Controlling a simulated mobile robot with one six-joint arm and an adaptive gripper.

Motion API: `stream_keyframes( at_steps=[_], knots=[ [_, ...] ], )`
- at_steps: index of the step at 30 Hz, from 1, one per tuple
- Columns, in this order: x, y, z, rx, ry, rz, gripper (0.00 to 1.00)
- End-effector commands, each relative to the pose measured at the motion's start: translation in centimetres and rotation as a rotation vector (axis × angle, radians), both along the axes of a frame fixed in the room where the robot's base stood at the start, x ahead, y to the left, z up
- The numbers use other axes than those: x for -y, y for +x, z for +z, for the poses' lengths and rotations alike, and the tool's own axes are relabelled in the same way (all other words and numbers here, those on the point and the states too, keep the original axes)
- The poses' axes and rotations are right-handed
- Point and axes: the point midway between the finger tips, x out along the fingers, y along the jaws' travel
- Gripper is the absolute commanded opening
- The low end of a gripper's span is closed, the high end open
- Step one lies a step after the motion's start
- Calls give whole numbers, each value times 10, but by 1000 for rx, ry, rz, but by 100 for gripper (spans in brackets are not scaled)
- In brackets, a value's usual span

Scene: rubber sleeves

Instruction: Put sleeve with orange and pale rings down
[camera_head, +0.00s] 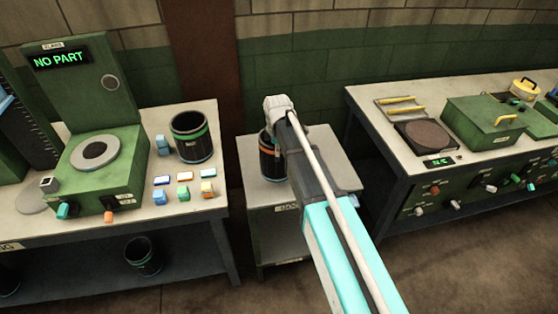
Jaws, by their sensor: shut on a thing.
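The dark sleeve with orange and pale rings (268,158) is upright over the small cabinet (261,190) in the middle. My arm hides its right side. My gripper (273,126) is at the sleeve's upper end and shut on it, with its fingertips mostly hidden behind my wrist and arm. I cannot tell whether the sleeve's base touches the cabinet top or is slightly above it.
A right bench (374,106) holds a green box (484,122).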

Motion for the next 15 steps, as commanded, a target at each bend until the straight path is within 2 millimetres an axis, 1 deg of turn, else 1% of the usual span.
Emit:
stream_keyframes(
  at_steps=[11, 15],
  knots=[
    [0, 1, -1, 1, 0, 0, 0],
    [-1, 4, -4, 1, 0, 0, 0]
  ],
)
